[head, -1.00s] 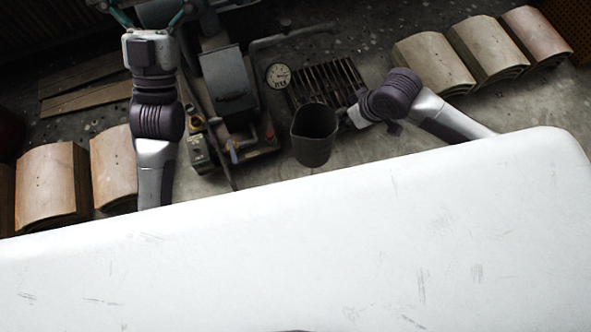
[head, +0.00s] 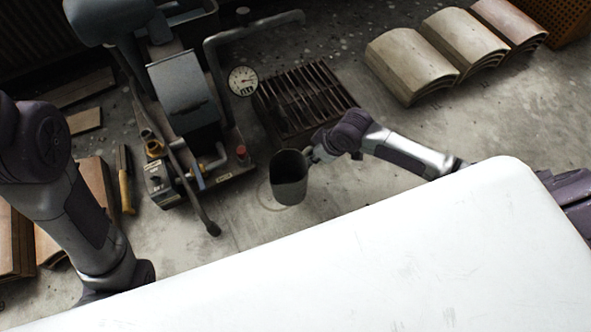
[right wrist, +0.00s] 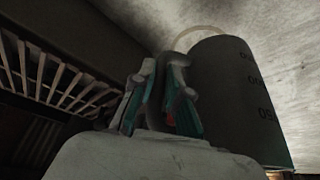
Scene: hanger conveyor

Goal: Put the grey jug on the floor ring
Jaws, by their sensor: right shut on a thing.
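The grey jug (head: 290,185) is in the middle of the head view with its dark opening facing up. My right gripper (head: 313,155) is at its right side. In the right wrist view the gripper's teal-padded fingers (right wrist: 160,98) are shut at the jug's side, where its handle would be; the jug (right wrist: 235,90) shows dark number marks. The floor ring (head: 263,197) is a faint circle, partly hidden behind the jug; a pale arc of it shows in the right wrist view (right wrist: 200,32). I cannot tell whether the jug touches the floor. My left gripper is out of view.
A pump-like machine (head: 190,95) with a gauge (head: 242,81) and a lever stands left of the jug. A floor grate (head: 305,100) lies behind it. Stacked curved tiles (head: 412,62) are at the upper right. A yellow-handled tool (head: 126,190) lies left.

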